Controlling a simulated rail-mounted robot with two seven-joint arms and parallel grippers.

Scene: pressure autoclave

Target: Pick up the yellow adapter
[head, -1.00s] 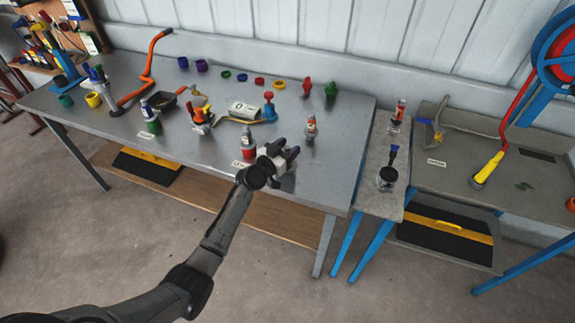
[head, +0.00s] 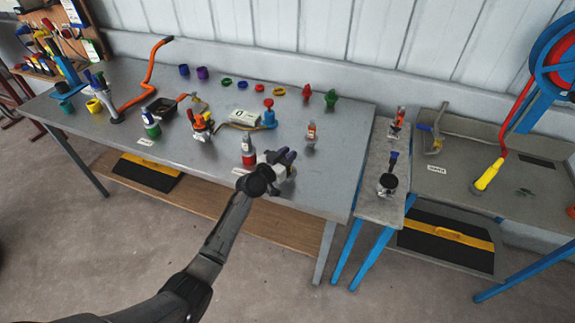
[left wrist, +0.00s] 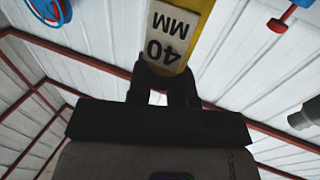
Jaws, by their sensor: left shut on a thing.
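In the left wrist view, a yellow piece with a white label reading 40 MM, the yellow adapter (left wrist: 201,32), extends up from between my left gripper's fingers (left wrist: 165,80). The fingers are shut on its lower end. In the head view my left gripper (head: 283,160) is over the front edge of the grey workbench, just right of a red-and-white bottle (head: 248,152). The held adapter is hidden by the gripper in that view. My right gripper is not in view.
A narrow side table (head: 371,200) stands to the right. The bench's front strip is mostly clear.

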